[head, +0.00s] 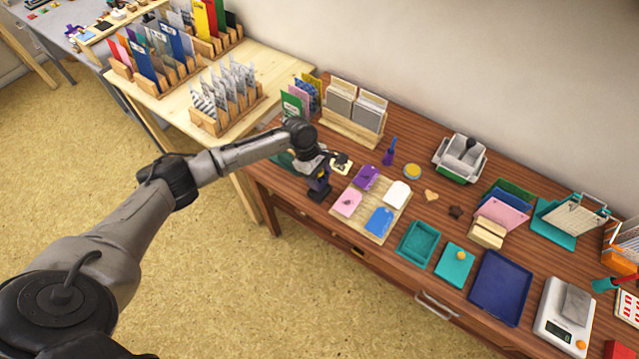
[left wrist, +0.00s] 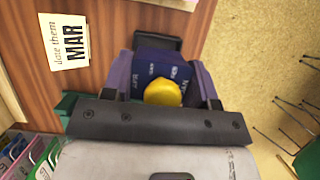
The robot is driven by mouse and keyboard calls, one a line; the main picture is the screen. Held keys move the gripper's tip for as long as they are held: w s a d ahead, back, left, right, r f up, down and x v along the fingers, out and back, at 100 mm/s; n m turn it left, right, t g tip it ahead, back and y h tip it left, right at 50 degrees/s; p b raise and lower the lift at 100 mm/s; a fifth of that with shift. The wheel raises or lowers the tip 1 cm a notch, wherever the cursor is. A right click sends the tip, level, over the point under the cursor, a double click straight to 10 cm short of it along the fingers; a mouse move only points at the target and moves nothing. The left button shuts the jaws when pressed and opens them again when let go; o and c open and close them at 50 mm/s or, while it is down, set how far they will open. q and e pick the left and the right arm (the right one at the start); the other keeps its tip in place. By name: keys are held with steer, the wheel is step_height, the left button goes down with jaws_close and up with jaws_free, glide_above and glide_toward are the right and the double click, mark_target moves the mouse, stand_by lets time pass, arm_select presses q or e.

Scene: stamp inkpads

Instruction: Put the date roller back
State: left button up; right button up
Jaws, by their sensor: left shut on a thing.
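My left gripper (head: 318,178) is over the left end of the wooden desk and points down. It is shut on the date roller (left wrist: 160,72), a dark blue block with small white lettering and a yellow knob. In the head view the date roller shows only as a small dark blue part (head: 319,184) at the gripper's tips. A black flat piece (left wrist: 158,42) shows at its far end in the left wrist view. I cannot tell whether the roller touches the desk. A cream card reading "date them MAR" (left wrist: 63,40) lies beside it. My right gripper is not in view.
A board with several coloured tags (head: 368,225) lies just right of the gripper. A wooden card holder (head: 352,132) stands behind. A green item (left wrist: 75,105) is close by the gripper. Trays, pads and a scale (head: 563,320) fill the desk's right. The desk's front edge is close.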

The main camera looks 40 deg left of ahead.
mark_target(320, 183)
arm_select(q)
steer(key=shift+d+f+b, duration=0.1)
steer(key=shift+f+b, duration=0.5)
steer(key=shift+f, duration=1.4)
steer(key=o, duration=1)
steer(key=shift+f, duration=0.1)
